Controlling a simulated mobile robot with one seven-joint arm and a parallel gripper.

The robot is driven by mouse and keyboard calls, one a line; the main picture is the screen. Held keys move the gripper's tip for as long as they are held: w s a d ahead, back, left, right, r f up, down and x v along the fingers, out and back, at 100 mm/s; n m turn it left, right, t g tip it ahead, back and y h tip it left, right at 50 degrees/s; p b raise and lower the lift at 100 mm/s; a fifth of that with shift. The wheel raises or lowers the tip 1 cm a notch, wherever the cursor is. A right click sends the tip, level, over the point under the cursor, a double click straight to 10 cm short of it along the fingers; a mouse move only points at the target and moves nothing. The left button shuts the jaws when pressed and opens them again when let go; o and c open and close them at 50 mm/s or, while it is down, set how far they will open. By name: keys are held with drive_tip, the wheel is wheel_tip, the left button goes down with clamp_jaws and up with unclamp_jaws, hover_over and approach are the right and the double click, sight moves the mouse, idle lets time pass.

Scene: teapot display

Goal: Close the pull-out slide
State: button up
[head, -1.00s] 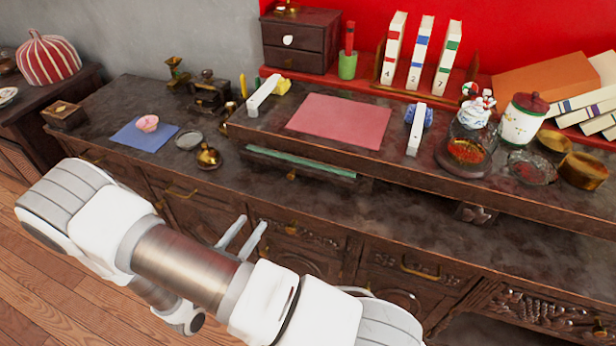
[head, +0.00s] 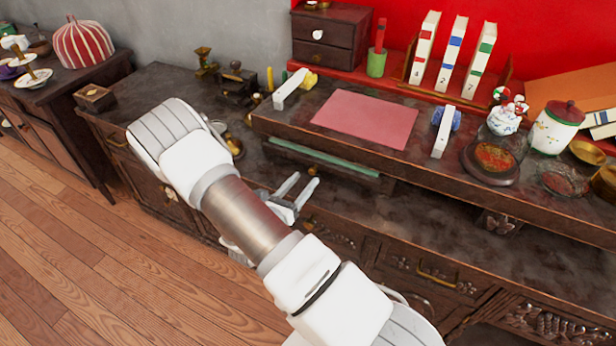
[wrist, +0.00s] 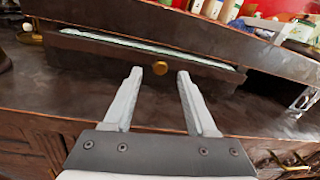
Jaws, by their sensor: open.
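The pull-out slide (head: 325,170) is a dark wooden tray with a pale green top, sticking out a little from under the raised shelf. In the wrist view its green strip (wrist: 150,48) shows above a dark front with a round brass knob (wrist: 160,68). My gripper (head: 306,180) is in front of the slide, over the lower counter. In the wrist view my gripper (wrist: 156,76) has its two fingers apart and empty. The knob lies just beyond the gap between the fingertips, and I see no contact. In the head view my arm hides part of the counter.
The raised shelf (head: 270,122) holds a pink mat (head: 365,118), two white bars and several jars at right. A brass pot (head: 233,146) is partly hidden behind my arm. The lower counter (head: 400,205) is bare in front of the shelf at right.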

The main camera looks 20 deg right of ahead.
sight(311, 173)
drive_tip(key=shift+x, duration=1.55)
drive_tip(key=shift+c, duration=0.2)
clamp_jaws()
